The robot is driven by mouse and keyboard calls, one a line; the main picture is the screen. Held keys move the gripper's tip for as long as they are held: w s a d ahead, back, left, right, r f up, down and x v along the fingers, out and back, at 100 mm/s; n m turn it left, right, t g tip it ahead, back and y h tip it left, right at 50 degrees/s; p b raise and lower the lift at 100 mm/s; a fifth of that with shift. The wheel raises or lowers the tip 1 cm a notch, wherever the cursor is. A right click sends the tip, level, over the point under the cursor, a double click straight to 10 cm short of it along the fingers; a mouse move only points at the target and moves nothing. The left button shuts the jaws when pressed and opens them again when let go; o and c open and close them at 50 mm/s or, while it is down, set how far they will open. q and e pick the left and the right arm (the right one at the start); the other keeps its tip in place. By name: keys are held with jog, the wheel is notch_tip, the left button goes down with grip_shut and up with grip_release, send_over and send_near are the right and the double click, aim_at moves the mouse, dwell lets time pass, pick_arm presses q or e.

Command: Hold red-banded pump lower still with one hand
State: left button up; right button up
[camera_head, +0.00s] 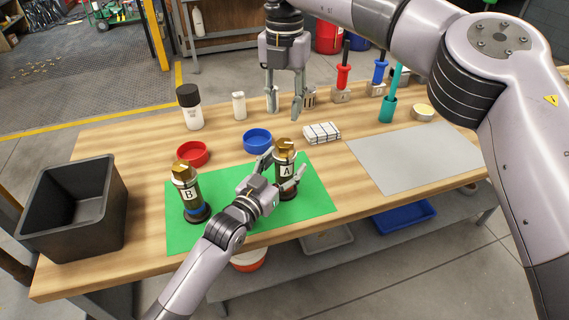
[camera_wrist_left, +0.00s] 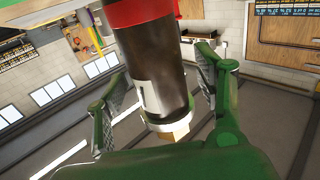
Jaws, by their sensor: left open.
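The pump marked A (camera_head: 284,157) stands upright on the green mat (camera_head: 319,200), with a brass-coloured top and a dark body. In the left wrist view it appears upside down, with its red band (camera_wrist_left: 142,10) at the top edge. My left gripper (camera_head: 281,172) is open, its fingers on either side of the pump's body. The wrist view shows gaps between both fingers and the body. My right gripper (camera_head: 285,113) hangs open and empty above the back of the table. The pump marked B (camera_head: 187,187), with a blue band near its base, stands on the mat's left.
A red dish (camera_head: 193,153) and a blue dish (camera_head: 257,140) lie behind the mat. A black bin (camera_head: 72,209) stands at the left end. A grey mat (camera_head: 411,158) lies clear at right. Bottles and red- and blue-handled tools line the back.

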pick_arm(q)
jog(key=shift+w+d, duration=0.1)
jog(key=shift+w, duration=0.05)
jog(key=shift+c, duration=0.6)
grip_shut()
dwell(0.4)
